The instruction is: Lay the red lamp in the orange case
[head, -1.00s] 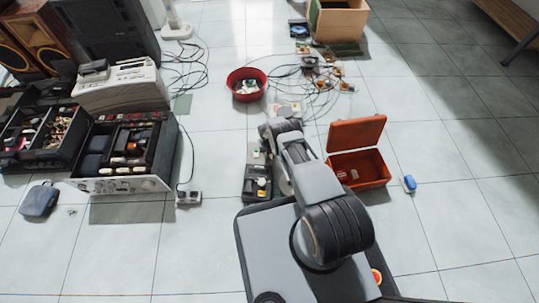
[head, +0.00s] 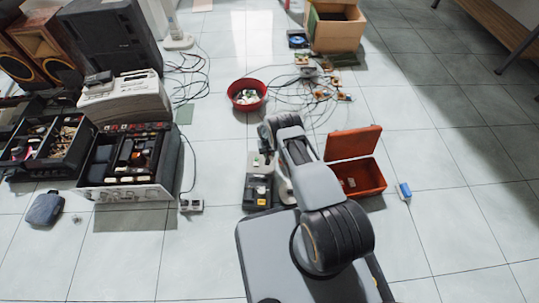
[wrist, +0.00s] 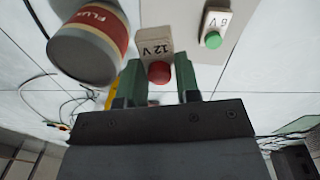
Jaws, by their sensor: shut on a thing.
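The red lamp (wrist: 159,72), a pale block marked 12 V with a red dome, sits between the green fingers of my gripper (wrist: 157,84) in the wrist view. The gripper is shut on it. In the head view my arm reaches forward and bends down left of the case; the fingertips and the lamp are hard to make out there. The orange case (head: 372,191) stands on the floor right of my arm with its lid raised at the back. A small pale item lies inside; part of the floor of the case is hidden.
In the wrist view a Flux can (wrist: 85,48) and a green 6 V lamp (wrist: 213,38) are close to the gripper. A black device (head: 257,192) lies left of my arm. A blue item (head: 404,191) lies right of the case. A red bowl (head: 247,95) and cables lie beyond.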

